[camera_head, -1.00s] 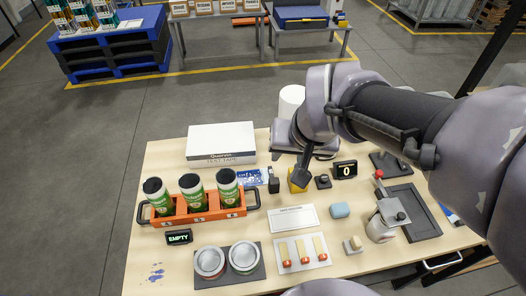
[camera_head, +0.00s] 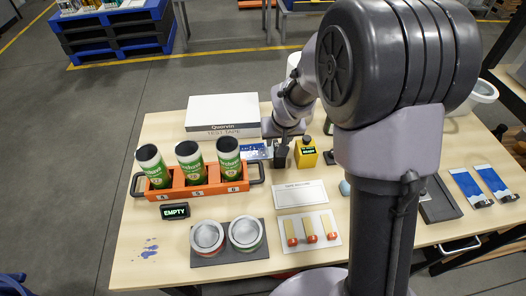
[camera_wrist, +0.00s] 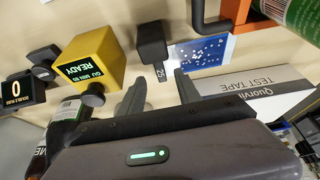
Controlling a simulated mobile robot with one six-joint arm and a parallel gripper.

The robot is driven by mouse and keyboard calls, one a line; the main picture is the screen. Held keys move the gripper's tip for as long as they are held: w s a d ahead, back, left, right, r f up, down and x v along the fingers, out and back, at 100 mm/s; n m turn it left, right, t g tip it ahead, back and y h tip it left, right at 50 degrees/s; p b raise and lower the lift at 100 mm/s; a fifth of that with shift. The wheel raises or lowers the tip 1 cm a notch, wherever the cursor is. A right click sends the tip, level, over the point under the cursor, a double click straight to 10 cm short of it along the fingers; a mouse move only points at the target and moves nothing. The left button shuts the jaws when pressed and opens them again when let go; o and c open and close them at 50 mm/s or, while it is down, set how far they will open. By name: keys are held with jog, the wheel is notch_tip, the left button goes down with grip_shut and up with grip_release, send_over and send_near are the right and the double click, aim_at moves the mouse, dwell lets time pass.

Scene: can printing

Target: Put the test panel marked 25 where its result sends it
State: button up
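A blue test panel with white flecks (camera_wrist: 200,52) lies on the table; it also shows in the head view (camera_head: 253,151), left of my gripper. Its black handle block (camera_wrist: 152,42) carries a tag reading 25 in the wrist view. My gripper (camera_wrist: 162,78) is open and empty. Its two grey fingertips stand on either side of the tag end of the handle, apart from it as far as I can tell. In the head view, my gripper (camera_head: 284,146) is above the back middle of the table and partly hides the handle.
A yellow gauge (camera_wrist: 90,58) reading "GU MIN 90 READY" stands close by. A rub counter (camera_wrist: 18,89) shows 0. A "TEST TAPE" box (camera_head: 222,113), an orange rack (camera_head: 190,189) with three green cans and an "EMPTY" display (camera_head: 174,211) are left. Two blue panels (camera_head: 467,182) lie right.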

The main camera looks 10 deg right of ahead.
aim_at(277, 145)
jog(key=b+x, duration=0.1)
jog(key=x, duration=0.2)
jog(key=shift+a+f, duration=0.1)
jog(key=shift+f, duration=0.15)
jog(key=shift+r, duration=0.15)
grip_shut()
